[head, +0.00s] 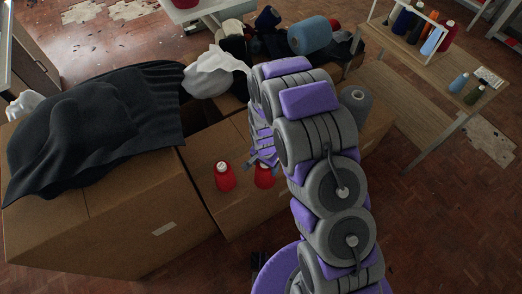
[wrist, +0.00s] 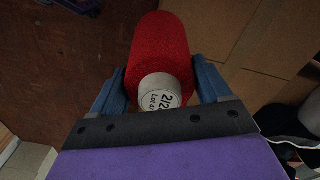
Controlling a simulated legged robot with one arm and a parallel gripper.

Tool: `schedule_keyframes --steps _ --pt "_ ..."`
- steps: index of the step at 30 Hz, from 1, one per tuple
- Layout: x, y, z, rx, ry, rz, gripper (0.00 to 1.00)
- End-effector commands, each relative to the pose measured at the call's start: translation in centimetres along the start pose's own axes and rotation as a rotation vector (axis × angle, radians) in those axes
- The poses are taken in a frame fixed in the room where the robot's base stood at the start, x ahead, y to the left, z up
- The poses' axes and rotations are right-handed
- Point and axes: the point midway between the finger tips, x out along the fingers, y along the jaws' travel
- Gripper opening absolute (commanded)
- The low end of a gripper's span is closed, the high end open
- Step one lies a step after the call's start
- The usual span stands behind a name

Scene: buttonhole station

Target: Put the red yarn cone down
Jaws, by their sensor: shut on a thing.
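A red yarn cone (head: 264,178) is between the fingers of my gripper (head: 263,163) in the head view, at the front part of the cardboard box top. The wrist view shows the red cone (wrist: 158,50) between two blue fingers (wrist: 160,85), with its pale round end and printed label towards the camera. My gripper is shut on this cone. I cannot tell whether the cone's base touches the box. A second red yarn cone (head: 224,180) stands upright on the box, just left of the held one.
The cardboard box (head: 237,222) is under both cones. A larger box (head: 125,240) with dark cloth (head: 95,125) stands left. Behind are piled cloth and a blue yarn roll (head: 310,36). A wooden table (head: 400,50) with several cones is at upper right.

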Motion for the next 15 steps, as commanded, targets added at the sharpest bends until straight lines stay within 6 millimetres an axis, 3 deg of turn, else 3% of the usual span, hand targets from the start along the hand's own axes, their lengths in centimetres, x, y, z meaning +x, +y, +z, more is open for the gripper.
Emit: schedule_keyframes --steps 9,15 --pt "0.8 -4.5 -4.5 -0.001 0.006 -0.003 0.0" --pt "0.9 -6.3 -6.7 -0.001 0.006 -0.003 0.0"
